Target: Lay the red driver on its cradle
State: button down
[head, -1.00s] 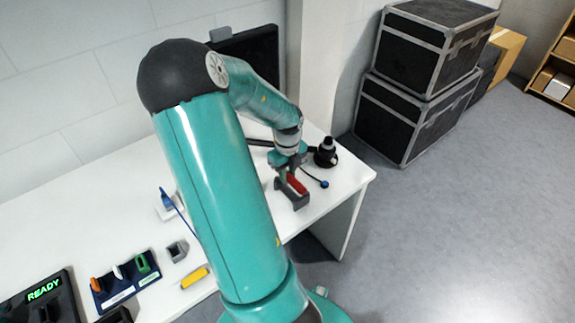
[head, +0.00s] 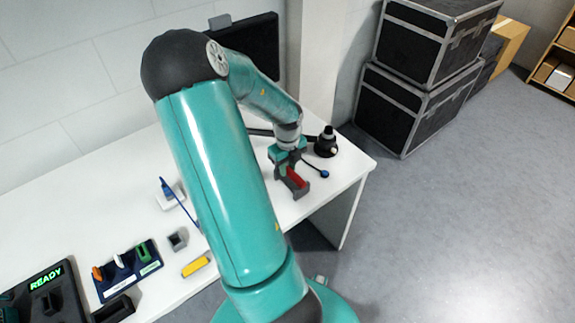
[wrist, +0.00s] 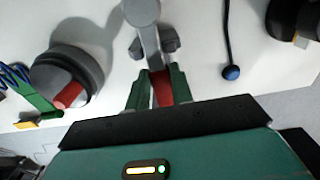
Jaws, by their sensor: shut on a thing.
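The red driver (head: 296,179) is between the fingers of my gripper (head: 284,170), near the right end of the white table. In the wrist view my gripper (wrist: 155,92) has its green fingers shut on the red driver (wrist: 162,88). A dark grey holder, which looks like the cradle (head: 300,193), lies right at the driver in the head view. The driver looks low in or just above it; I cannot tell whether it rests there. In the wrist view a grey forked piece (wrist: 148,40) lies just beyond the fingertips.
A black round-based object (head: 326,148) and a blue ball on a cord (head: 325,174) stand close to the right. A blue rack (head: 127,272) with several coloured tools, a yellow object (head: 195,267) and a small grey block (head: 177,240) lie at left. The table's front edge is near.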

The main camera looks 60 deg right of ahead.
jog(key=c, duration=1.1)
grip_release()
jog(key=shift+c, duration=0.2)
notch_tip(320, 180, up, 14)
jog(key=shift+f, duration=0.15)
jog(key=w+a+r+n+t, duration=0.1)
jog(key=w+a+r+n, duration=0.1)
jog(key=w+a+n, duration=0.35)
jog(key=w+a+r+n+t+y, duration=0.1)
jog(key=w+a+r+n, duration=0.2)
jog(key=a+n, duration=0.5)
jog(key=w+a+r+n+t, duration=0.1)
jog(key=w+a+r+n, duration=0.1)
jog(key=w+a+n, duration=0.35)
jog(key=s+a+r+n+t, duration=0.1)
jog(key=s+a+r+n, duration=0.2)
jog(key=a+n, duration=0.8)
jog(key=s+a+r+n+t+h, duration=0.1)
jog(key=s+a+r+n, duration=0.2)
jog(key=a+n, duration=0.8)
jog(key=shift+s+a+r+t, duration=0.3)
jog(key=shift+a+r, duration=0.4)
jog(key=shift+a, duration=0.15)
